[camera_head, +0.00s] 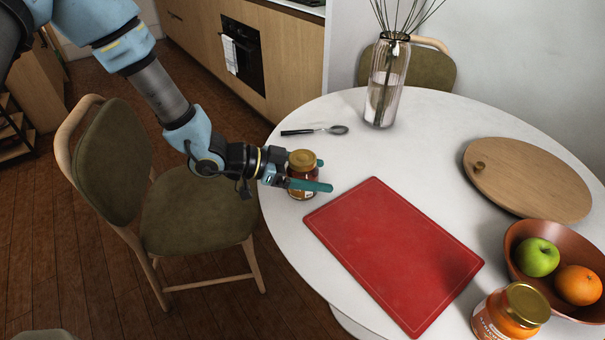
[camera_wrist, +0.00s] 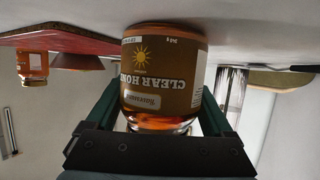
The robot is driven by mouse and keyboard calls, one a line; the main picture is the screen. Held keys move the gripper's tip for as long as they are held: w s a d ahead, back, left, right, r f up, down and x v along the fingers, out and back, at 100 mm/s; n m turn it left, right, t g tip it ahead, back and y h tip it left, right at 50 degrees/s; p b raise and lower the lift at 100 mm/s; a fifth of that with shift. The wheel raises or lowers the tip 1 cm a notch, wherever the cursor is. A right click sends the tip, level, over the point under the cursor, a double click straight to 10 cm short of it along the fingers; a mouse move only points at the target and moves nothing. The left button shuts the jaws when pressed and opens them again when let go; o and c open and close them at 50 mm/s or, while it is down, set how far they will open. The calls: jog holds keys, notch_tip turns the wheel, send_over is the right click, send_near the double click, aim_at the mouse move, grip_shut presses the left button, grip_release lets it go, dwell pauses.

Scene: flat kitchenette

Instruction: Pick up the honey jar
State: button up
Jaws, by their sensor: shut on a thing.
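The honey jar (camera_head: 302,177) stands near the left edge of the white round table, with a gold lid and a brown label. In the wrist view the jar (camera_wrist: 165,75) appears upside down, its label reading "CLEAR HONEY". My gripper (camera_head: 308,176) reaches in from the left with its teal fingers on both sides of the jar. The gripper is shut on the jar. In the wrist view the fingers flank it, and the gripper's dark palm (camera_wrist: 145,152) lies along the bottom. I cannot tell whether the jar's base is touching the table.
A red cutting board (camera_head: 397,255) lies right beside the jar. A spoon (camera_head: 315,130), a glass vase (camera_head: 386,85), a round wooden board (camera_head: 528,178), a fruit bowl (camera_head: 515,240) and another gold-lidded jar (camera_head: 508,314) are on the table (camera_head: 440,125). A chair (camera_head: 190,215) stands below my arm.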

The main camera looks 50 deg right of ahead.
grip_shut()
jog(key=shift+r, duration=0.15)
